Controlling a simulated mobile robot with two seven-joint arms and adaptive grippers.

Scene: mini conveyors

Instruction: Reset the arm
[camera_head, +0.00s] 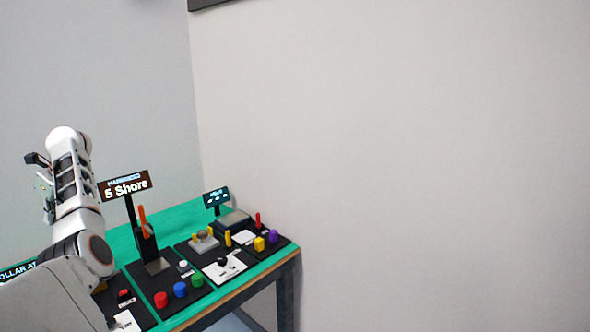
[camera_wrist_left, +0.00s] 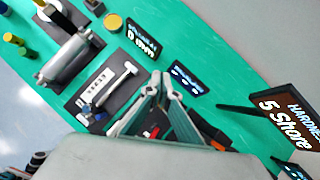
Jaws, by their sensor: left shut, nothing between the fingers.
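My left arm rises from the lower left in the head view, and its gripper (camera_head: 46,196) is partly hidden beside the white arm links. In the left wrist view the two fingers of the left gripper (camera_wrist_left: 160,80) come together at their tips, shut and empty. Behind the fingers lies the green tabletop with its devices, and I cannot tell the exact height above it. My right gripper is in neither view.
The green table (camera_head: 185,213) carries black panels with red, blue and green knobs (camera_head: 180,289). A "5 Shore" display (camera_head: 125,186) stands on a post beside my arm, and a small screen (camera_head: 216,197) stands at the back. The space right of the table is clear before a plain wall.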

